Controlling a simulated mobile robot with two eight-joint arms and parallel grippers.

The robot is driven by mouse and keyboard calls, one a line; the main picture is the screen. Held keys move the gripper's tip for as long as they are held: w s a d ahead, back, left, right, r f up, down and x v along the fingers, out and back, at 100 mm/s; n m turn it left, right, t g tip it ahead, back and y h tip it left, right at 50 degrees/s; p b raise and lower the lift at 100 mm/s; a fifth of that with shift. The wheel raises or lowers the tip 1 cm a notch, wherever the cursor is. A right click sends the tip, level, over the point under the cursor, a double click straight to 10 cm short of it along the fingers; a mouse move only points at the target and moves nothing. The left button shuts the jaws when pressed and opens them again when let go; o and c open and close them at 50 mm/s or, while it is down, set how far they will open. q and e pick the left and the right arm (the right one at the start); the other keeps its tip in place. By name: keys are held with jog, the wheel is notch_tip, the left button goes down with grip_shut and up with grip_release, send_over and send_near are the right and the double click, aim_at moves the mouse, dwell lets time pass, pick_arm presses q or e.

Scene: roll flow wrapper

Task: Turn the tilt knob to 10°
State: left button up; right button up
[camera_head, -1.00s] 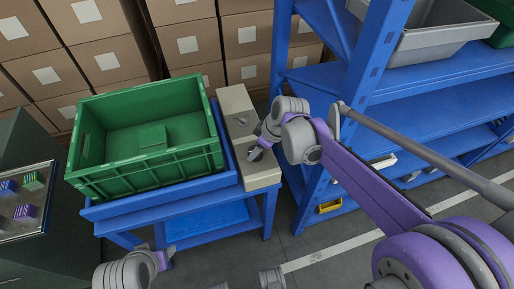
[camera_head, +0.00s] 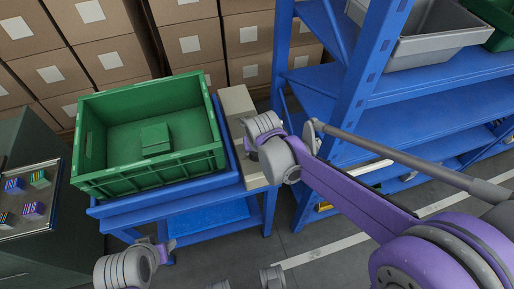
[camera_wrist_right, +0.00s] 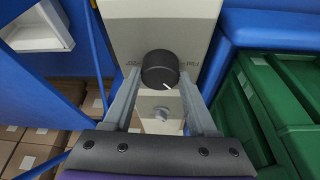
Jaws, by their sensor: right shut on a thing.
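The black round knob (camera_wrist_right: 159,68) sits on the beige control box (camera_wrist_right: 185,25) in the right wrist view. A white pointer line on it slants to the lower right. In the head view, my right wrist covers part of the box (camera_head: 237,103), and the knobs are hidden. My left gripper (camera_head: 165,250) hangs low at the front; its jaws are unclear.
A green crate (camera_head: 190,165) stands on the blue table (camera_head: 205,195) left of the box; a small green block (camera_head: 155,138) lies inside it. A blue shelf (camera_head: 425,95) rises close on the right. Stacked cartons (camera_head: 115,60) stand behind. A dark cabinet is at left.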

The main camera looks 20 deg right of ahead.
jog(key=m+h, duration=0.1)
jog(key=m, duration=0.2)
jog(key=shift+a+m+p, duration=0.15)
jog(key=shift+m+p, duration=0.15)
jog(key=shift+p, duration=0.05)
jog(key=shift+m+g+h+p, duration=0.3)
jog(key=shift+m+g+h, duration=0.4)
jog(key=shift+m, duration=1.2)
jog(key=o, duration=1.4)
jog(key=shift+c, duration=0.2)
jog(key=p+v, duration=0.1)
jog(key=v, duration=0.9)
jog(key=shift+a+r+p, duration=0.25)
jog(key=shift+r+p, duration=0.05)
jog(key=shift+r, duration=0.05)
